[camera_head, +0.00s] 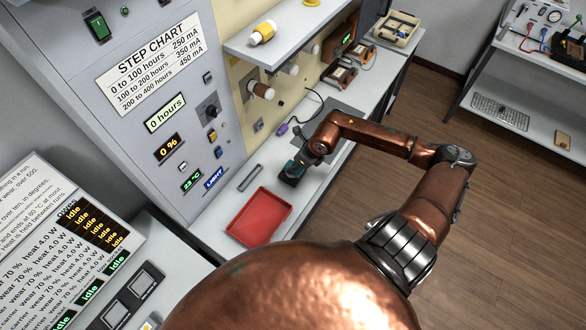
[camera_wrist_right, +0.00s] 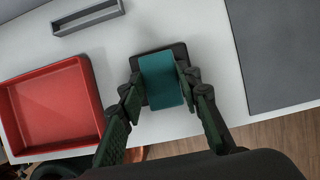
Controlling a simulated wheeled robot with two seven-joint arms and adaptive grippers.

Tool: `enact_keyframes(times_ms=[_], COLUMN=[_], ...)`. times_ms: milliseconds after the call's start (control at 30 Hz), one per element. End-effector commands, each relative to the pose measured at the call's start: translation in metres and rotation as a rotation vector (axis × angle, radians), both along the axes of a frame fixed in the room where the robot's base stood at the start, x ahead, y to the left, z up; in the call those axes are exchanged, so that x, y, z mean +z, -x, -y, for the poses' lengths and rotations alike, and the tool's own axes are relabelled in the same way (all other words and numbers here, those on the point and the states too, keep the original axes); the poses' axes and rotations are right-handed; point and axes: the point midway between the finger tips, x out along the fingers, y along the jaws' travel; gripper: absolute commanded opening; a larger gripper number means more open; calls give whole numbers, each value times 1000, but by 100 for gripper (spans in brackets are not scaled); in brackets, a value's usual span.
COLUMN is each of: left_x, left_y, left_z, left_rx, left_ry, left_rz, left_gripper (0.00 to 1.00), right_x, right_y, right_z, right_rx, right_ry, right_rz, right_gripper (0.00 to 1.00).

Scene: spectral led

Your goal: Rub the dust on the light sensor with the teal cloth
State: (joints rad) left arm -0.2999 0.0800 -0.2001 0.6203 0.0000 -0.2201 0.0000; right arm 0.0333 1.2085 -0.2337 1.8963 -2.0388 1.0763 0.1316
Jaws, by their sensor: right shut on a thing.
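The teal cloth (camera_wrist_right: 160,78) shows as a teal block between the fingers of my right gripper (camera_wrist_right: 158,92) in the right wrist view. The gripper is shut on it. A dark square piece (camera_wrist_right: 143,60) lies directly behind the cloth on the pale bench; I cannot tell whether they touch. In the head view my right gripper (camera_head: 296,168) is low over the bench, beyond the red tray, with the dark piece (camera_head: 288,179) below it. I cannot make out a light sensor or dust with certainty. My left gripper is not in view.
A red tray (camera_head: 232,230) lies close by on the bench, with a narrow grey holder (camera_head: 250,178) beside it. A purple piece with a black cord (camera_head: 283,129) and a grey mat (camera_head: 345,117) lie farther along. The control cabinet (camera_head: 150,90) borders the bench on the left.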

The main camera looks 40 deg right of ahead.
Motion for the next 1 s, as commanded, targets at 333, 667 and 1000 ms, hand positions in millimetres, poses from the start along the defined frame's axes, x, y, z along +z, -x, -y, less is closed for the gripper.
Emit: enact_keyframes(times_ms=[333, 667, 1000], left_x=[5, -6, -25], left_y=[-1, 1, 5], left_z=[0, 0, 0], left_rx=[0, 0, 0], left_ry=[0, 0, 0], left_rz=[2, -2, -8], left_gripper=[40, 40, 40], right_x=[0, -2, -4], right_y=[15, 1, -28], right_z=[4, 0, -10], right_rx=[1, 1, 3], right_ry=[0, -1, -2], right_rz=[6, 10, 9], right_gripper=[4, 4, 4])
